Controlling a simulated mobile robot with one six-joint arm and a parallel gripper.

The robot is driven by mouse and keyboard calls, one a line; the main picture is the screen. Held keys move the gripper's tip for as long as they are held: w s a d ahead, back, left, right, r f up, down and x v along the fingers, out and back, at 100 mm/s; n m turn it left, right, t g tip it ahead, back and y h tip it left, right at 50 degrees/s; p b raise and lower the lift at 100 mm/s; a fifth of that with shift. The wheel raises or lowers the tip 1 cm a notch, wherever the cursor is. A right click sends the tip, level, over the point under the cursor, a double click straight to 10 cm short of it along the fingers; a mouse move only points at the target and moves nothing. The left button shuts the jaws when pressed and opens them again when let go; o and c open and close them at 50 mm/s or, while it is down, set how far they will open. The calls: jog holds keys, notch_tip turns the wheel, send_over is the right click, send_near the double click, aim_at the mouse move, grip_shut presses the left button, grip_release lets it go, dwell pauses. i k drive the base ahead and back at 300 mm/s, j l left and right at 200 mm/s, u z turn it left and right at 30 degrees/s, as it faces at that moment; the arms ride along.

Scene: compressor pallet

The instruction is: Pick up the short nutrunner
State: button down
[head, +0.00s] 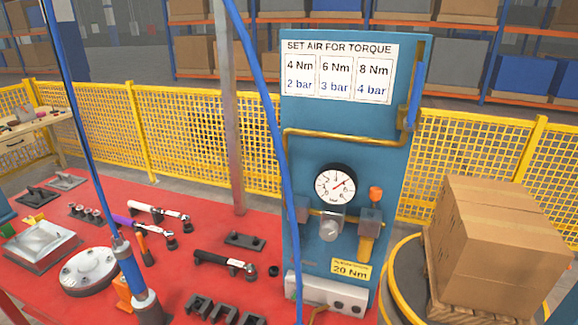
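A blue cylindrical tool with a light grey lower end (130,270) hangs upright from a blue line at the lower left, in front of the red table. I cannot tell which of these is the short nutrunner. My gripper is not in view.
A blue panel (345,125) with a torque chart, gauge (335,184) and regulator stands right of the red table (200,240). Black blocks (198,305) and a round metal flange (90,270) lie on the table. A cardboard box (490,240) stands right. Yellow fence (200,150) runs behind.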

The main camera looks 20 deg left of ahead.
aim_at(143, 298)
jog(key=k+l+u, duration=0.1)
jog(key=u, duration=1.85)
